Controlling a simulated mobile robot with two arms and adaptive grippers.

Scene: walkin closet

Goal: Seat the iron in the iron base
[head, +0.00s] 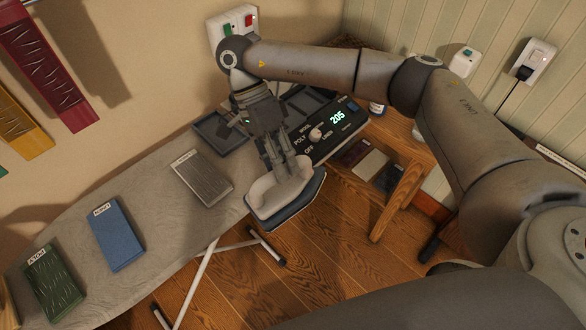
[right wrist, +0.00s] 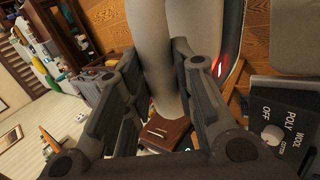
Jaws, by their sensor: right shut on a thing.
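The iron (head: 270,205) has a pale body and handle and a dark blue-edged soleplate. My right gripper (head: 288,170) is shut on its handle, which also shows between the fingers in the right wrist view (right wrist: 165,60). In the head view the iron overlaps the ironing board's front right edge, with floor behind part of it; its exact height is unclear. The iron base (head: 325,132) is behind and right of it, a dark unit with a dial, fabric labels and a green 205 display. Its panel shows at the right wrist view's right (right wrist: 290,120). My left gripper is not in view.
The grey ironing board (head: 155,200) carries grey (head: 202,178), blue (head: 116,233) and green (head: 52,285) fabric swatches. A dark tray (head: 220,132) lies left of the base. A wooden stool or shelf (head: 400,190) stands to the right. Wall sockets are behind.

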